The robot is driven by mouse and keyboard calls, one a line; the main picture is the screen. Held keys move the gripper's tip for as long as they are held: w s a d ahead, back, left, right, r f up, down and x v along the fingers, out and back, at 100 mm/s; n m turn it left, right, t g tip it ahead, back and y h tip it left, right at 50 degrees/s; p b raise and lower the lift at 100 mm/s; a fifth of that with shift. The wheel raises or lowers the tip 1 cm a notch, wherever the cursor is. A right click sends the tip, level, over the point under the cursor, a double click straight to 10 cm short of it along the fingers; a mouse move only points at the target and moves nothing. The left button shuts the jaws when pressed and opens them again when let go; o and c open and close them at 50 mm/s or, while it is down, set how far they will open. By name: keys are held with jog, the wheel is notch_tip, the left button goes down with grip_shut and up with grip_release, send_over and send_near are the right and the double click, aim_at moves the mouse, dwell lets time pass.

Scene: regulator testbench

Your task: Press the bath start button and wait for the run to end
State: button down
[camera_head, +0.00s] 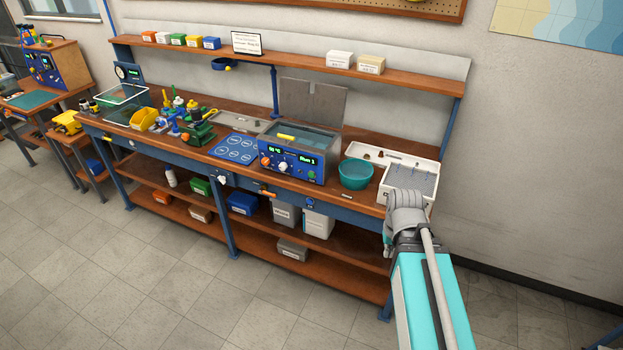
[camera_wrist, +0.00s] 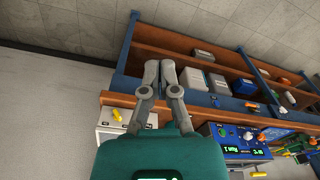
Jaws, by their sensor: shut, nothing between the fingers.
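The bath (camera_head: 292,165) stands on the workbench with a blue front panel. Its grey lid (camera_head: 313,99) stands open behind it, and the tank inside shows water-like blue. The panel has an orange knob (camera_head: 266,161), a white knob (camera_head: 283,167), lit green displays, the right one seeming to read "Run 1" (camera_head: 306,160), and a small green button (camera_head: 312,175) at lower right. The panel also shows upside down in the wrist view (camera_wrist: 232,150). My gripper (camera_wrist: 160,64) is shut and empty, clear of the panel. In the head view my arm hides its fingers.
A teal bowl (camera_head: 356,174) stands right of the bath, and a white tray (camera_head: 434,178) lies at the bench's right end near my arm. Coloured fixtures and a yellow bin (camera_head: 143,119) crowd the left. A shelf (camera_head: 300,62) runs above; floor in front is clear.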

aim_at(308, 175)
jog(key=w+a+f+m+t+y+b, duration=0.1)
jog(key=w+a+f+t+b, duration=0.3)
jog(key=w+a+b, duration=0.5)
jog(key=w+a+f+t+y+b, duration=0.3)
jog(key=w+a+f+t+b, duration=0.2)
jog(key=w+a+b, duration=0.5)
jog(key=w+a+f+m+t+y+b, duration=0.1)
jog(key=w+a+f+t+b, duration=0.3)
jog(key=w+a+b, duration=0.5)
jog(key=w+t+y+b, duration=0.1)
jog(key=w, duration=0.6)
jog(key=shift+a+f+m+y, duration=0.25)
jog(key=shift+f+m+y, duration=0.05)
jog(key=shift+f+y, duration=0.1)
jog(key=shift+r, duration=0.1)
jog(key=shift+w+d, duration=0.5)
jog(key=shift+w, duration=0.85)
jog(key=shift+w+d, duration=0.5)
jog(key=shift+w, duration=0.85)
jog(key=shift+w+d, duration=0.5)
jog(key=shift+w, duration=0.85)
jog(key=shift+w+d, duration=0.3)
jog(key=shift+w, duration=0.65)
jog(key=shift+s, duration=0.25)
jog(key=shift+s+a, duration=0.25)
jog(key=shift+s, duration=0.35)
